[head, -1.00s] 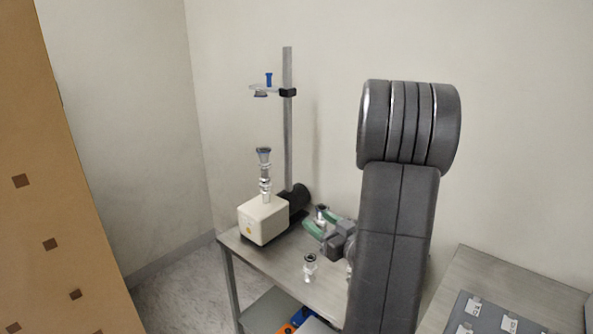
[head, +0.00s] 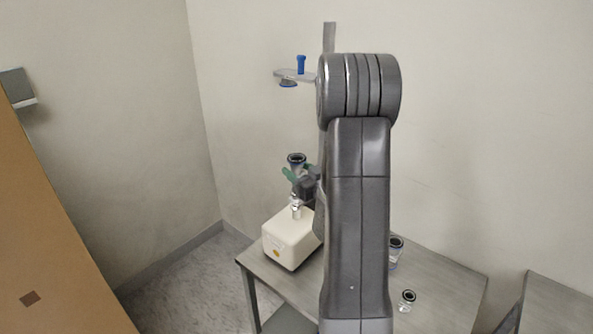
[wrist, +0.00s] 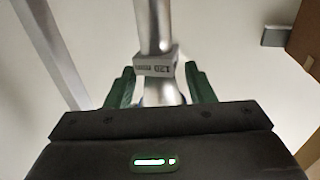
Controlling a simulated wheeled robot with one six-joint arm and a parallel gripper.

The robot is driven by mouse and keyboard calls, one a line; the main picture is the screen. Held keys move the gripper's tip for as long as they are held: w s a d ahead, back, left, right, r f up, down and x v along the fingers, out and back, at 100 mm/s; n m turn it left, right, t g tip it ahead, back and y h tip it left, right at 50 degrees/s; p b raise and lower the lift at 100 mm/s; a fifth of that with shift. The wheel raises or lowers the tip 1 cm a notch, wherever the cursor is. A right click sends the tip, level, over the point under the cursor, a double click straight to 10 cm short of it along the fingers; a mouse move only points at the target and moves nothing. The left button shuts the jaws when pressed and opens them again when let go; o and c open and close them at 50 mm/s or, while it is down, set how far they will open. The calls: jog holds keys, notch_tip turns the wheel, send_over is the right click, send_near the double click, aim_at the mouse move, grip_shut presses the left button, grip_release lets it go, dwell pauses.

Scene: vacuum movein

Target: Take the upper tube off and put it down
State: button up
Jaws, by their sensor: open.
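The upper tube (head: 297,160) has a dark rim and stands upright in a stack above the cream pump box (head: 290,243). A shiny lower piece (head: 296,208) shows under it. My gripper (head: 289,174) is at the stack's height, with its green fingers open around it. In the wrist view, a metallic tube (wrist: 156,25) with a labelled collar (wrist: 155,67) lies between the two open fingers of my gripper (wrist: 162,85). I cannot tell if either finger touches it. My arm hides part of the stack's right side and the pump.
A stand post (head: 329,38) rises behind my arm, with a clear holder plate and a blue-topped part (head: 301,66) above the stack. A glass piece (head: 396,253) and a small fitting (head: 407,300) stand on the metal table (head: 450,275). The table's right part looks clear.

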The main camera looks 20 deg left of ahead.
jog(key=shift+w+a, duration=0.25)
jog(key=shift+a, duration=0.15)
grip_shut()
notch_tip(320, 180, up, 10)
jog(key=shift+f, duration=0.1)
jog(key=shift+r+p, duration=0.7)
jog(key=shift+r, duration=0.95)
